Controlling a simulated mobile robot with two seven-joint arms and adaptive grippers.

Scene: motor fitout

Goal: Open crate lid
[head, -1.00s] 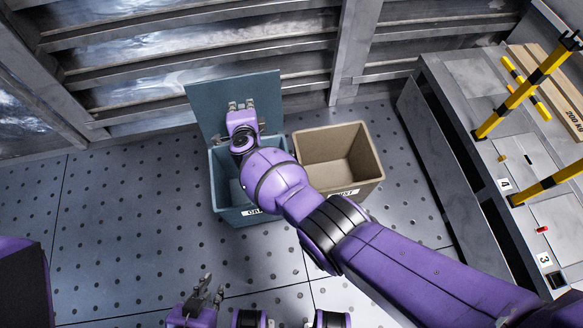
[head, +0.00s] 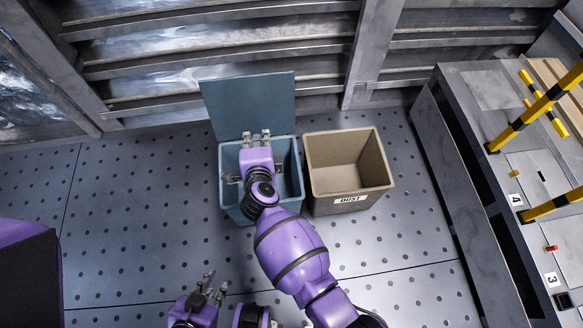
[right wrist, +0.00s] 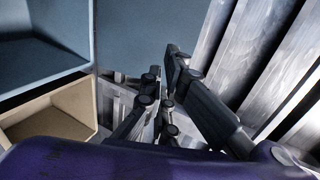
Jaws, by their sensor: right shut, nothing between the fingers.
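The blue-grey crate (head: 291,180) stands on the floor in the head view. Its lid (head: 248,100) is raised at the back, against the wall side, and the crate's inside shows. My right gripper (head: 256,136) is over the crate opening, shut and empty, its fingertips in front of the lid's lower part. I cannot tell if they touch it. In the right wrist view the fingers (right wrist: 162,85) show before the blue lid (right wrist: 130,35), with the crate (right wrist: 35,45) at left. My left gripper (head: 208,288) is low in the head view, open and empty, away from the crate.
A tan bin (head: 379,165) labelled DUST stands open just right of the crate. A grey bench (head: 462,100) with yellow-black bars is at the right. A ribbed metal wall (head: 220,45) runs behind. The floor (head: 130,210) left of the crate is clear.

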